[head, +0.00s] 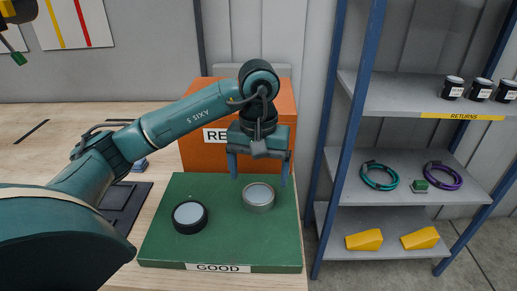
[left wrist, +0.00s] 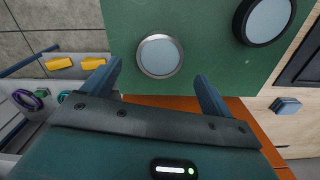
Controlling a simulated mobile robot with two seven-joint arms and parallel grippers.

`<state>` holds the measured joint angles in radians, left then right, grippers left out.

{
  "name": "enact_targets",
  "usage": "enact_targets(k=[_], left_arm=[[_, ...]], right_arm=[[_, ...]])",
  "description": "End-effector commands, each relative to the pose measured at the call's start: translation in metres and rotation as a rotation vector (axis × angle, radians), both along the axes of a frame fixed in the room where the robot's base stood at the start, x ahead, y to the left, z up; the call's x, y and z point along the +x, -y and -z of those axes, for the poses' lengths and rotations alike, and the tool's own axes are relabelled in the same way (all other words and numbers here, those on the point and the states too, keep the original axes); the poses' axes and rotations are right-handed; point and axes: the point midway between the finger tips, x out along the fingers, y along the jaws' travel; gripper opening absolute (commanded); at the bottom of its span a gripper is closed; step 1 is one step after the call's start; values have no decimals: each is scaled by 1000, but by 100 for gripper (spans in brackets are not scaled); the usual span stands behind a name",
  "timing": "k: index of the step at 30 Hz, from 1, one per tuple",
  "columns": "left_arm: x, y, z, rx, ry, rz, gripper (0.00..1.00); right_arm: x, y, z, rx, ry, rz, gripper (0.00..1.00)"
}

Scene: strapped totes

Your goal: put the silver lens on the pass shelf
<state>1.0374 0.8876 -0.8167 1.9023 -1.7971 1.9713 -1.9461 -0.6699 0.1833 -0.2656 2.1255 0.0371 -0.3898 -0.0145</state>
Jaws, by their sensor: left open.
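The silver lens (head: 258,196), a round disc with a silver rim and pale face, lies on the green mat marked GOOD (head: 225,239). It also shows in the left wrist view (left wrist: 159,56). My left gripper (head: 258,174) is open and empty, pointing down just above and behind the silver lens, with its fingers apart on either side. In the left wrist view the lens is beyond the fingertips (left wrist: 157,76), not between them. No label reading "pass" is visible.
A black-rimmed lens (head: 190,216) lies left of the silver one. An orange box (head: 205,154) with a partly hidden label stands behind the mat. At right, a blue-framed rack has a shelf marked RETURNS (head: 400,98) with black jars; lower shelves hold cable coils and yellow wedges.

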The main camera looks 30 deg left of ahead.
Motion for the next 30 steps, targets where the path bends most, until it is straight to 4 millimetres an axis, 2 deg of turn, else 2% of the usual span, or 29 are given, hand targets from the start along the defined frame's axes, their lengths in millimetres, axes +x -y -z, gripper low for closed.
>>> enact_targets(k=[3, 6, 12, 18, 30], left_arm=[[1, 0, -30, -1, 7, 0, 86], [1, 0, -48, 2, 5, -1, 86], [0, 0, -69, 0, 1, -1, 86], [0, 0, -73, 0, -1, -1, 86], [0, 0, -73, 0, -1, -1, 86]], right_arm=[[0, 0, 1, 3, -1, 1, 76], [0, 0, -5, -3, 0, -1, 76], [-1, 1, -5, -10, -5, 0, 76], [-3, 2, 1, -15, -18, 0, 76], [-2, 3, -2, -14, -13, 2, 76]])
